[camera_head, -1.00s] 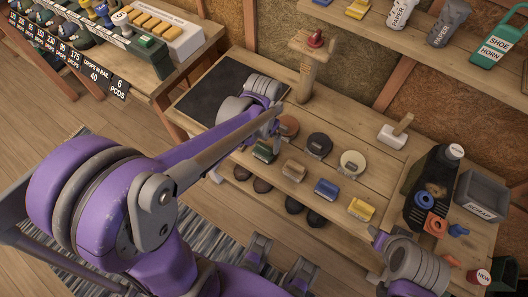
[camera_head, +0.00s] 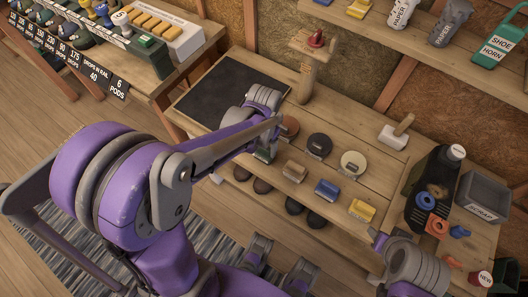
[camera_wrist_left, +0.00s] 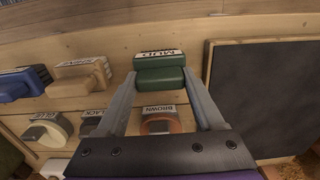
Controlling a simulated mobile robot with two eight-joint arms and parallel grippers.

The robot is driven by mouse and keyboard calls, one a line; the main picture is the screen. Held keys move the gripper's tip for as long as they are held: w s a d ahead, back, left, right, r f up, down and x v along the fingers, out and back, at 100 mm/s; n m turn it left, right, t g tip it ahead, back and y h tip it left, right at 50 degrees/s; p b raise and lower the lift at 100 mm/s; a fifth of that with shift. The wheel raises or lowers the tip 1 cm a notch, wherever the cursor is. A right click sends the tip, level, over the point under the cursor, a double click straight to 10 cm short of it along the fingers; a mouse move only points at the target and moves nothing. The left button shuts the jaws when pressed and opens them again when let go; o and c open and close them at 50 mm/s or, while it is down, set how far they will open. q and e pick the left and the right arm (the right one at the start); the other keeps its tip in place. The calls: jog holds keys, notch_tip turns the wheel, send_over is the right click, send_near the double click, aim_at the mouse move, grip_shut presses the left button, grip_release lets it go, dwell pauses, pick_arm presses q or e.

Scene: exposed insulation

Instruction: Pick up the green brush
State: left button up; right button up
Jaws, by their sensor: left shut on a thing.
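The green brush (camera_wrist_left: 160,72), with a dark green top and a white MUD label, sits between the fingers of my left gripper (camera_wrist_left: 163,82) in the left wrist view. The fingers are shut on its two ends. In the head view the brush (camera_head: 264,154) shows partly behind my left gripper (camera_head: 268,142), near the front of the wooden bench. I cannot tell whether it touches the wood.
A tan brush (camera_head: 295,171), a blue brush (camera_head: 326,188) and a yellow brush (camera_head: 361,209) sit in a row to the right. Round polish tins (camera_head: 319,145) lie behind them. A dark mat (camera_head: 228,92) lies at the left, and a wooden post (camera_head: 306,78) stands behind.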

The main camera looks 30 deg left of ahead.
aim_at(264, 146)
pick_arm(q)
jog(key=shift+r, duration=0.1)
notch_tip(264, 146, up, 10)
jog(key=shift+f+p, duration=0.1)
jog(key=shift+p, duration=0.7)
jog(key=o, duration=0.8)
jog(key=c, duration=0.5)
